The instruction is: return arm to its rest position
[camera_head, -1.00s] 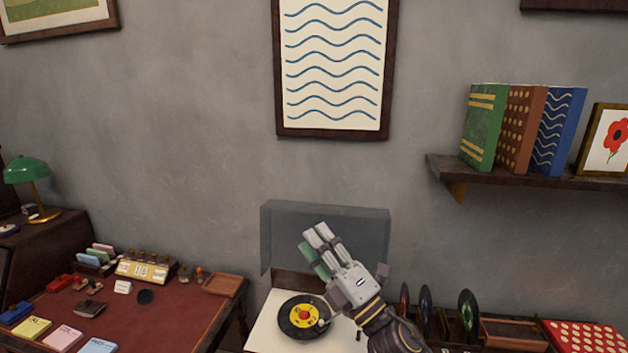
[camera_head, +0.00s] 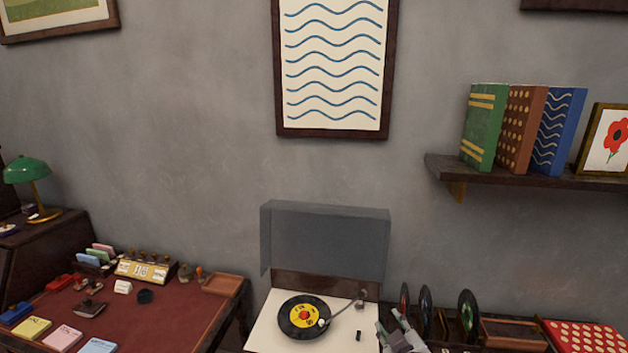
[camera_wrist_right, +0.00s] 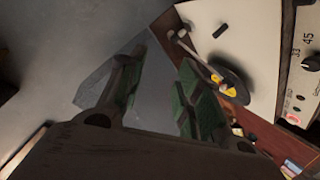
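The record player (camera_head: 262,335) stands at the bottom centre of the head view with its grey lid (camera_head: 325,240) raised. A black record (camera_head: 290,330) with a yellow label lies on it. The player's tonearm (camera_head: 345,310) reaches over the record, its head near the label's right edge; I cannot tell if it touches. My right gripper (camera_head: 393,328) is at the bottom edge, right of the player, partly cut off. In the right wrist view my right gripper (camera_wrist_right: 160,95) has its fingers apart with nothing between them; the record (camera_wrist_right: 232,85) and tonearm (camera_wrist_right: 195,50) lie beyond.
Upright records (camera_head: 467,318) and an open wooden box (camera_head: 512,334) stand right of my gripper. A red dotted box (camera_head: 585,338) is farther right. A desk (camera_head: 180,320) with small items is at left. A shelf (camera_head: 530,173) with books is above right.

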